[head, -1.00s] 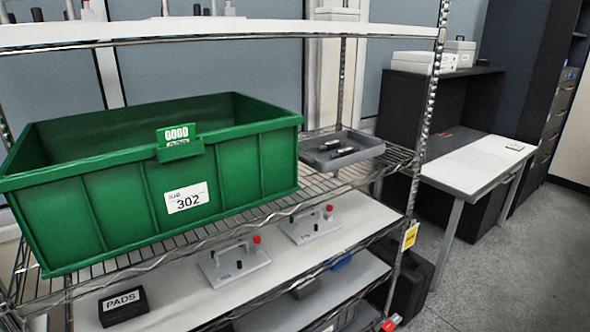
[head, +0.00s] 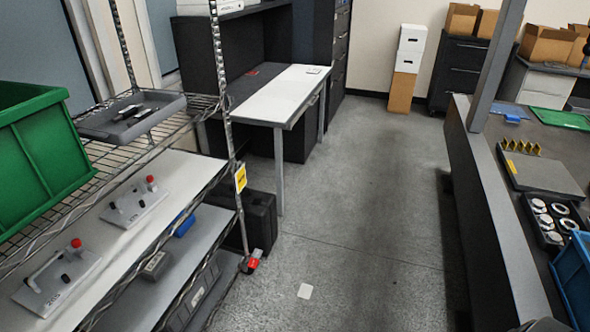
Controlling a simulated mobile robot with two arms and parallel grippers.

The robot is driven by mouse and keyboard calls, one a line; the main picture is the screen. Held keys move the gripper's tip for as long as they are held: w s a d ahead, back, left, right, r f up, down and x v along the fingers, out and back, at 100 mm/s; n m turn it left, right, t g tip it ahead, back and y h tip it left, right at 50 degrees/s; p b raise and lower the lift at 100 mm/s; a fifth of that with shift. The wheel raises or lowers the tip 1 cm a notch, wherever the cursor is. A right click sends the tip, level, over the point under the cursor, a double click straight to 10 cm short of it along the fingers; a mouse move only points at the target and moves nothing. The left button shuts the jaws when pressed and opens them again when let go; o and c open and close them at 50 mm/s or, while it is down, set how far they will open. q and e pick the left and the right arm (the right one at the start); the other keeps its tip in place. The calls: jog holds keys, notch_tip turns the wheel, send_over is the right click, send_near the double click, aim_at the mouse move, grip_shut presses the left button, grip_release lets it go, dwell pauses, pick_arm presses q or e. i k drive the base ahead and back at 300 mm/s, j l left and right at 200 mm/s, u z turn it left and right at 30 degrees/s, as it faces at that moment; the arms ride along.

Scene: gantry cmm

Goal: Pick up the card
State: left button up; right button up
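Neither of my grippers can be made out in the view. A dark shape at the bottom right edge is too cut off to identify.
A wire shelf rack (head: 228,140) with a green bin (head: 35,165) and a grey tray (head: 130,114) stands at left. A black case (head: 255,222) is on the floor beside it. A white-topped desk (head: 275,95) stands behind. A dark workbench (head: 490,190) bounds the right. The aisle between is clear.

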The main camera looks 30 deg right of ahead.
aim_at(241, 176)
jog(key=z, duration=0.55)
jog(key=i+l+u, duration=0.1)
jog(key=u, duration=0.4)
jog(key=i+l+u, duration=0.1)
jog(key=u, duration=0.35)
jog(key=l+u, duration=0.2)
jog(key=u, duration=0.3)
jog(key=i+l+u, duration=0.1)
jog(key=l+u, duration=0.25)
jog(key=l, duration=0.55)
jog(key=l+u, duration=0.35)
jog(key=l, duration=0.5)
jog(key=k+l+u, duration=0.1)
jog(key=l+u, duration=0.25)
jog(key=l, duration=0.55)
